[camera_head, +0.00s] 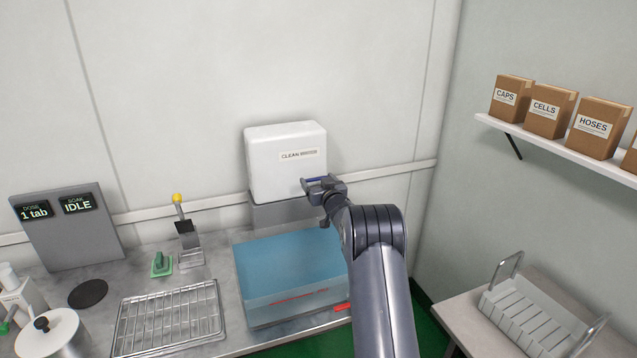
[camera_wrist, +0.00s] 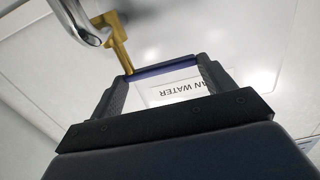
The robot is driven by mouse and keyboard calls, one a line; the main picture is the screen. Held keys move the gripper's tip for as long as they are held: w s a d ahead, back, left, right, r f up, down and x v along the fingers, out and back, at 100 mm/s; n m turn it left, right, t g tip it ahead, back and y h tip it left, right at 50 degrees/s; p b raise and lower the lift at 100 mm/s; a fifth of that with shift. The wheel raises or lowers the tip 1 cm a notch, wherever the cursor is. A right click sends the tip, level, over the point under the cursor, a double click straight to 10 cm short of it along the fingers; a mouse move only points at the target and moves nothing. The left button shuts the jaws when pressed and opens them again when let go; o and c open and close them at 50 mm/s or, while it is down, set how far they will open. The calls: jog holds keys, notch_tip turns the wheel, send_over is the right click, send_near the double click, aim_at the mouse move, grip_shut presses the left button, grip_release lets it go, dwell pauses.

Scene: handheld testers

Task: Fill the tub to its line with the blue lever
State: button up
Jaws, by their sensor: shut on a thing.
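The clear tub (camera_head: 243,310) stands on the counter below the white clean water tank (camera_head: 268,178). Blue water (camera_head: 285,258) covers its inside. A red line (camera_head: 300,297) shows low on the front wall, and I cannot tell exactly how the water level sits against it. My gripper (camera_head: 316,181) is in front of the tank's lower right part, shut on the blue lever. In the wrist view the blue lever (camera_wrist: 162,71) spans between the fingertips, joined to a brass stem (camera_wrist: 119,45). A chrome spout (camera_wrist: 82,22) is beside it. My arm hides the tub's right side.
A wire rack (camera_head: 168,318) lies left of the tub. A yellow-topped device (camera_head: 184,235) and a green-handled item (camera_head: 160,265) stand behind it. A display panel (camera_head: 65,228) reads "1 tab" and "IDLE". A white slotted rack (camera_head: 530,318) sits on the right table, below shelved boxes (camera_head: 547,110).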

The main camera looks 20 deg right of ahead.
jog(key=c, duration=0.3)
jog(key=shift+s+d+r+n+g+y+p, duration=0.15)
jog(key=shift+d+n+g+y+p, duration=0.1)
jog(key=shift+n+y+p, duration=0.75)
jog(key=shift+s+d+n+g+y+p, duration=0.25)
jog(key=shift+n+y+p, duration=0.35)
jog(key=shift+y+p, duration=0.7)
jog(key=shift+s+d+r+n+g+y+p, duration=0.15)
jog(key=shift+n+g+y+p, duration=0.15)
jog(key=shift+n+y+p, duration=0.85)
jog(key=shift+c, duration=0.2)
jog(key=shift+f+m+y, duration=0.1)
jog(key=shift+m+y, duration=0.15)
jog(key=shift+m, duration=0.1)
jog(key=o, duration=1.4)
jog(key=shift+f, duration=0.1)
